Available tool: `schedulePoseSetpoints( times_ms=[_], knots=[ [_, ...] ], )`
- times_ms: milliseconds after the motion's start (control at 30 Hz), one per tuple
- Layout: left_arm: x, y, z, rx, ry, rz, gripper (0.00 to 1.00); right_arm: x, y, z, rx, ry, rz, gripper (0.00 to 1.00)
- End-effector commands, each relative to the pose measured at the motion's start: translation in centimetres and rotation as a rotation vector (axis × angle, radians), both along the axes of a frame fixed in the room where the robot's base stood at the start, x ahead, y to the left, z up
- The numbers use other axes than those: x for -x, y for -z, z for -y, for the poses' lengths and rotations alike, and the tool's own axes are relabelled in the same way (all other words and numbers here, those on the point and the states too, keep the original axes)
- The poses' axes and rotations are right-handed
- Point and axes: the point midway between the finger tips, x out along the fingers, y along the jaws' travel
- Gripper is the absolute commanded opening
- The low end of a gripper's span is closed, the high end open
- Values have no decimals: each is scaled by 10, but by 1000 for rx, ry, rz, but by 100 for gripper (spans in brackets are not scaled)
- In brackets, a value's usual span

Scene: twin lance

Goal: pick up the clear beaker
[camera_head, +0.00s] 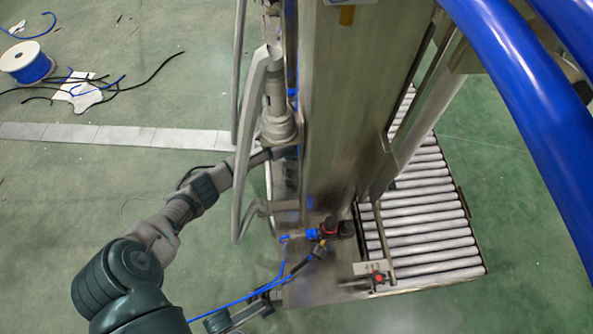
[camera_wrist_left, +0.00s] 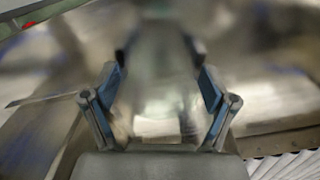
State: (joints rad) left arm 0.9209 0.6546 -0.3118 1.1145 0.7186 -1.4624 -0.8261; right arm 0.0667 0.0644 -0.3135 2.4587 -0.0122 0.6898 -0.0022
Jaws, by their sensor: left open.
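I cannot make out a clear beaker in the head view. In the left wrist view, a blurred, shiny, see-through-looking patch lies between and beyond my fingers; I cannot tell if it is the beaker or bare metal. My left gripper (camera_wrist_left: 160,72) is open, its two blue-padded fingers apart on either side of that patch. No firm contact shows. In the head view my left arm reaches from the lower left up to the metal machine, and its end is hidden behind pipes there.
A tall steel machine column (camera_head: 345,110) fills the middle, with grey pipes (camera_head: 250,140) at its left. A roller conveyor (camera_head: 425,220) stands at its right. Large blue tubes (camera_head: 530,110) cross the upper right. A cable spool (camera_head: 27,62) and loose cables lie on open green floor at left.

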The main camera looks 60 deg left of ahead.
Motion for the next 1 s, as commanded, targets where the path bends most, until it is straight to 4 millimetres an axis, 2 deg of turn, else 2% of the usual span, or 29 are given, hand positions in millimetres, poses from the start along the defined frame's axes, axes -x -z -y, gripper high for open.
schedulePoseSetpoints(
  times_ms=[33,267,367,500,533,833,900,1000],
  knots=[
    [1,6,0,0,0,-1,85,-1,1,0,-1,0,5,40],
    [-1,2,0,-1,0,6,85,0,-3,0,-1,0,16,40],
    [-1,2,0,-2,0,5,65,0,-3,0,0,-1,14,40],
    [-1,2,0,-1,0,4,30,-4,-1,-1,1,0,9,40],
    [-1,3,0,-1,0,4,26,-5,-1,-1,1,0,9,40],
    [-1,0,0,-1,0,4,26,-4,-3,-1,2,-1,13,40],
    [-2,-9,-1,-1,0,8,26,-2,-10,-1,0,-1,23,40],
    [-4,-32,-1,-2,0,14,26,8,-6,2,-2,2,-22,40]
  ],
)
